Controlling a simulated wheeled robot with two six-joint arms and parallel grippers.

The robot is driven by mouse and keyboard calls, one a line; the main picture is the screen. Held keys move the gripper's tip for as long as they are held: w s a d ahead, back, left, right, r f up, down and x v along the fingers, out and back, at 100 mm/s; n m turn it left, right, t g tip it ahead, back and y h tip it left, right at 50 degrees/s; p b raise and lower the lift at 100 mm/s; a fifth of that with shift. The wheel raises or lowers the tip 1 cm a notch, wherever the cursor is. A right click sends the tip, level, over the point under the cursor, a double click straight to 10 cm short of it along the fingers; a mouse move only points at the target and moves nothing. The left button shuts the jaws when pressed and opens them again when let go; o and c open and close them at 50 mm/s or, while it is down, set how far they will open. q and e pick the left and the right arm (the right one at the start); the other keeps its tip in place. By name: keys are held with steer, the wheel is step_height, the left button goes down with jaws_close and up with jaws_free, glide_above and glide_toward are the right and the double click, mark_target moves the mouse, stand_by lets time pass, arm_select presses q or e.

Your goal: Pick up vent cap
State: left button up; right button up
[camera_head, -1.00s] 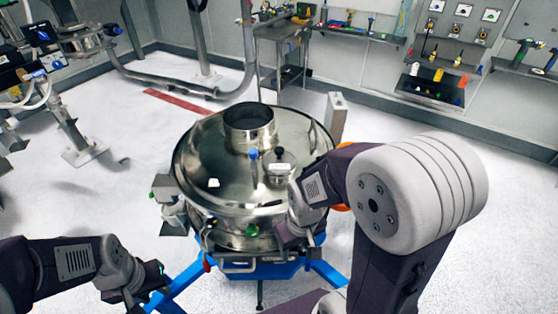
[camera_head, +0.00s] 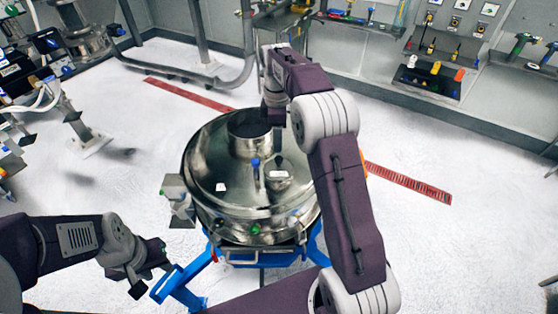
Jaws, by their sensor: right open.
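The vent cap (camera_head: 280,176) is a small round metal cap with a pale label, on the sifter's domed steel lid (camera_head: 207,165), right of the wide open neck (camera_head: 249,130). My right gripper (camera_head: 276,143) points down from above at the cap's top, open; its fingertips are small and dark here, and I cannot tell whether they touch the cap. The cap's upper part is partly hidden by it. My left gripper (camera_head: 160,268) is to the lower left, beside the sifter's blue frame (camera_head: 178,285), open and empty.
A blue-topped handle (camera_head: 255,165) stands on the lid close to the cap's left. A metal box (camera_head: 177,190) sticks out at the sifter's left side. Tool shelves (camera_head: 365,20) line the back wall.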

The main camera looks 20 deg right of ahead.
mark_target(279, 158)
steer(key=f, duration=0.3)
steer(key=shift+s+a+f+p, duration=0.1)
steer(key=shift+s+f+p, duration=0.1)
steer(key=shift+p, duration=0.2)
steer(key=shift+f, duration=0.2)
steer(key=f, duration=0.1)
steer(key=f+p, duration=0.1)
steer(key=f, duration=0.1)
steer(key=f+p, duration=0.1)
steer(key=f, duration=0.1)
steer(key=shift+s+d, duration=0.2)
steer(key=shift+s, duration=0.05)
steer(key=shift+f, duration=0.15)
jaws_close()
